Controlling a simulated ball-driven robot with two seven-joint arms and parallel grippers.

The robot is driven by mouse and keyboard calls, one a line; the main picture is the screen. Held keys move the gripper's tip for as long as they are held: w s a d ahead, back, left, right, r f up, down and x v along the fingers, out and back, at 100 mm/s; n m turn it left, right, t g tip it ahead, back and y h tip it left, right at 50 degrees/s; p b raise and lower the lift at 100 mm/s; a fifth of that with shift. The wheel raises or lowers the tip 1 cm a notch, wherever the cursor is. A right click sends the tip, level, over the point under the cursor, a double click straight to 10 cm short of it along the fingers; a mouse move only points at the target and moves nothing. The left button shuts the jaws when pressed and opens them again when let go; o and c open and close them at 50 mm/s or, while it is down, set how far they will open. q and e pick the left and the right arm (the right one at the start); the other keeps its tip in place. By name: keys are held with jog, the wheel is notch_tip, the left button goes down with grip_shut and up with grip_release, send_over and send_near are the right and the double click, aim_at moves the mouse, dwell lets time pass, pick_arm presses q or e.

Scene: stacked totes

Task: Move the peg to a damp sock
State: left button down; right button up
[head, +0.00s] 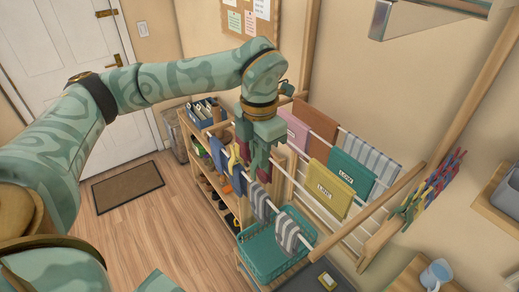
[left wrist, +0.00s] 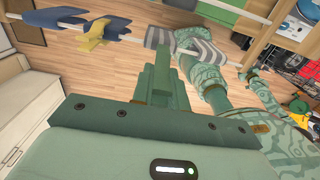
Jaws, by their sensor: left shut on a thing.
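My left gripper (head: 258,172) hangs over the front rod of the drying rack, jaws down, beside the socks. Its fingers also show in the left wrist view (left wrist: 163,80). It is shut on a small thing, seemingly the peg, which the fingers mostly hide. Two grey striped socks (head: 288,234) hang on the rod to the right of the gripper. Dark blue socks (head: 217,155) hang to its left, with a yellow piece (head: 233,158) between them; I cannot tell if it is a sock or a peg. Dampness cannot be seen. My right gripper seems small and unclear in the left wrist view.
A teal basket (head: 250,262) stands below the striped socks. Cloths, including a yellow one (head: 328,188) and a green one (head: 352,172) marked LINE, hang on rods behind. A bunch of coloured pegs (head: 436,182) hangs at the right. A shoe shelf (head: 203,165) stands behind at left.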

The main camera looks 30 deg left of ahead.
aim_at(260, 189)
pick_arm(q)
jog(key=shift+f+b, duration=1)
jog(key=shift+f, duration=0.6)
jog(key=shift+f+b, duration=1.1)
jog(key=shift+f, duration=0.65)
jog(key=shift+f+b, duration=0.4)
jog(key=shift+f, duration=0.15)
jog(key=c, duration=1.3)
grip_release()
